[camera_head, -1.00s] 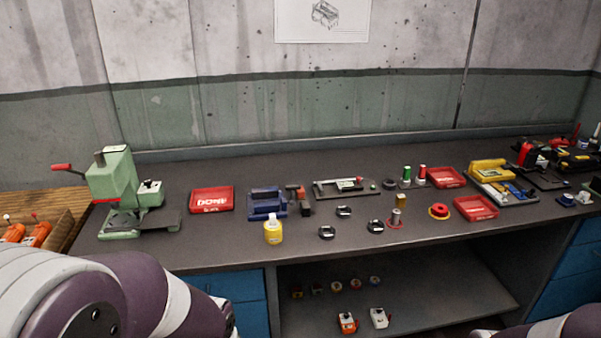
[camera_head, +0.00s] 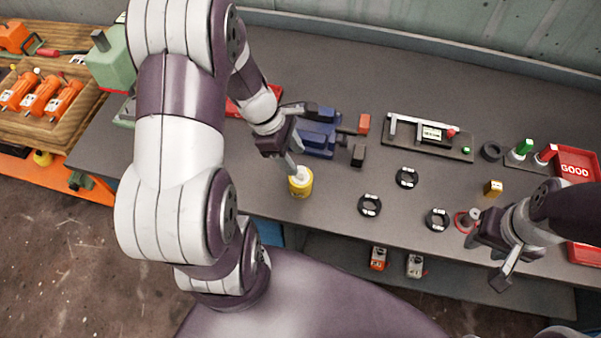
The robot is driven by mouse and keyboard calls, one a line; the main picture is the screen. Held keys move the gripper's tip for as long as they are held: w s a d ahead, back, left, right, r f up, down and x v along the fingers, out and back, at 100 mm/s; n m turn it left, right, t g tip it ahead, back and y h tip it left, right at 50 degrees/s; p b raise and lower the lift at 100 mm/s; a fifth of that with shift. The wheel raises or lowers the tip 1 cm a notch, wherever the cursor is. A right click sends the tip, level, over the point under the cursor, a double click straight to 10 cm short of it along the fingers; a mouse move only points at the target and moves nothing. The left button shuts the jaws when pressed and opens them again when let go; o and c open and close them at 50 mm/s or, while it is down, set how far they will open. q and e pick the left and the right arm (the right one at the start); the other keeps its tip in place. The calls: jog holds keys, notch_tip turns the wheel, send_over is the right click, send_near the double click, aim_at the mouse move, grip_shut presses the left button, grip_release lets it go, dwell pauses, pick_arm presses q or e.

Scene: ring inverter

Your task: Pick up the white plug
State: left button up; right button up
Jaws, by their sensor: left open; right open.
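I cannot say for certain which thing is the white plug. A yellow bottle (camera_head: 300,185) with a white top stands near the table's front edge. A small white item (camera_head: 415,265) sits on the lower shelf, next to an orange and white one (camera_head: 378,258). My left gripper (camera_head: 295,138) is open and empty above the table, just behind the bottle and beside a blue fixture (camera_head: 321,134). One finger is close to the bottle's top; I cannot tell if they touch. My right gripper (camera_head: 487,260) is open and empty near the front edge at the right.
Several black rings (camera_head: 369,206) lie mid-table. A metal post on a red ring base (camera_head: 466,220) stands by my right gripper. A grey fixture (camera_head: 428,136), green and red pieces (camera_head: 525,148) and a red GOOD tray (camera_head: 574,160) are behind. Orange parts (camera_head: 40,97) lie far left.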

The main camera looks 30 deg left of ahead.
aim_at(300, 169)
pick_arm(q)
jog(key=x, duration=0.5)
jog(key=shift+w+d+f, duration=0.1)
jog(key=shift+f, duration=0.2)
jog(key=shift+s+r, duration=0.1)
jog(key=shift+s, duration=0.1)
jog(key=shift+c, duration=0.9)
grip_shut()
